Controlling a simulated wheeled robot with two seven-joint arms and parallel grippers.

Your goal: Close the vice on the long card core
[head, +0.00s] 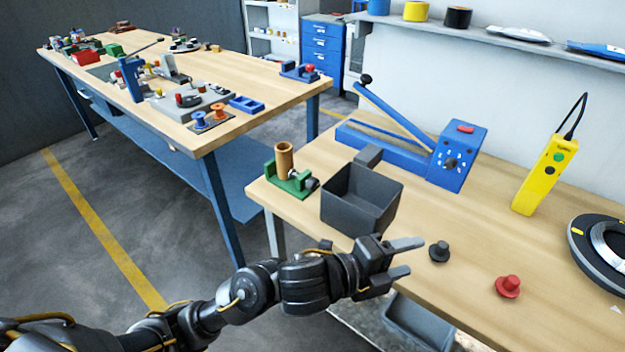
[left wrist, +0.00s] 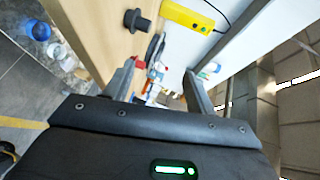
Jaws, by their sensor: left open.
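The long card core (head: 285,160) is a brown tube standing upright in the small green vice (head: 289,182) at the near left corner of the right-hand bench. The vice has a dark screw and handle on its right side. I cannot tell whether its jaws touch the core. My left gripper (head: 415,258) is open and empty, over the bench's front edge, to the right of and nearer than the vice. In the left wrist view its two fingers (left wrist: 158,82) are spread with nothing between them. The right gripper is not in view.
A dark grey bin (head: 345,212) stands just right of the vice. A black knob (head: 439,251) and a red knob (head: 508,286) are on the bench near my gripper. A blue sealer (head: 455,158), a yellow pendant (head: 543,178) and a black ring (head: 583,245) sit farther back and right.

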